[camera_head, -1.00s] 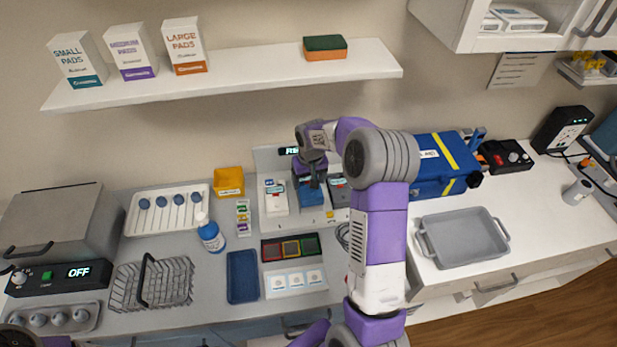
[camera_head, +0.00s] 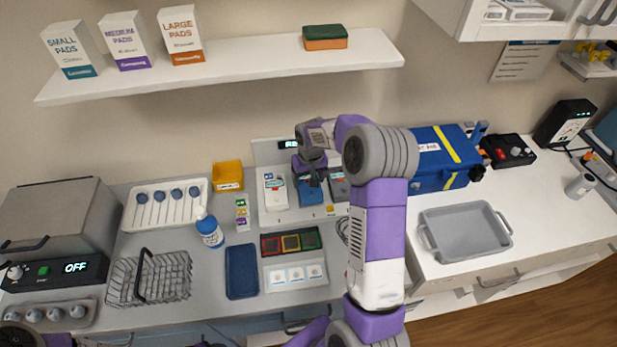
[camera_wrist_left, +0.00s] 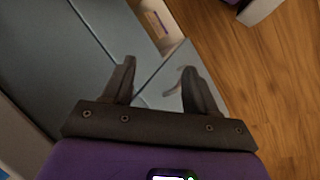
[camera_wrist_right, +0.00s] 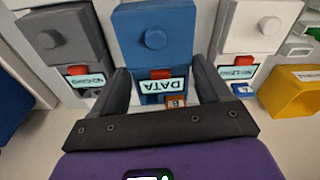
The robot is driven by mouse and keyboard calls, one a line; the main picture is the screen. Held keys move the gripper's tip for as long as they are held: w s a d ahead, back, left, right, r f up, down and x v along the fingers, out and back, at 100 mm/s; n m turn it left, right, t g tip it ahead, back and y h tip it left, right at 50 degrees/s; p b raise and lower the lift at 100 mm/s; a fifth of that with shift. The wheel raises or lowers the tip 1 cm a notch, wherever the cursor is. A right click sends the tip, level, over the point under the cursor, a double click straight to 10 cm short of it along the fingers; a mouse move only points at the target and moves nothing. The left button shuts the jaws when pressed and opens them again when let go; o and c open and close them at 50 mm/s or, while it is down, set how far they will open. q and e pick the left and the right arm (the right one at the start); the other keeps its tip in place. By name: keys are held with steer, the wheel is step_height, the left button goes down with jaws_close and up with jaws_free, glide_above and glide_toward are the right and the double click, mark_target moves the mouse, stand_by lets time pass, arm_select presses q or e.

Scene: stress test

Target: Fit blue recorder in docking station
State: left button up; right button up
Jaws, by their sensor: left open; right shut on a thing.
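The blue recorder (camera_head: 310,196) stands at the docking station (camera_head: 277,219), between a white recorder (camera_head: 275,193) and a grey one (camera_head: 339,188). My right gripper (camera_head: 312,182) is over it. In the right wrist view, the right gripper (camera_wrist_right: 161,88) is shut on the blue recorder (camera_wrist_right: 155,38), fingers on either side of its DATA screen. The recorder looks lined up with its neighbours, but its underside is hidden, so I cannot tell whether it is fully seated. My left gripper (camera_wrist_left: 158,72) is open and empty, with cabinet fronts and floor beyond it.
A yellow bin (camera_head: 228,176) and a blue-labelled bottle (camera_head: 209,232) stand left of the station. A blue case (camera_head: 425,180) stands close on its right. A dark blue tray (camera_head: 241,272) and a wire basket (camera_head: 150,280) lie in front. The right counter holds a grey tray (camera_head: 466,236).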

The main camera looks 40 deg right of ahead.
steer(key=shift+f+b, duration=0.3)
steer(key=shift+f, duration=0.1)
stand_by(1.6)
steer(key=shift+r, duration=0.3)
steer(key=shift+f, duration=0.3)
stand_by(1.8)
steer(key=o, duration=0.8)
steer(key=shift+o, duration=0.2)
steer(key=shift+r, duration=0.1)
steer(key=shift+r+p, duration=1.45)
steer(key=shift+r, duration=0.5)
steer(key=shift+o, duration=0.4)
steer(key=shift+o, duration=0.9)
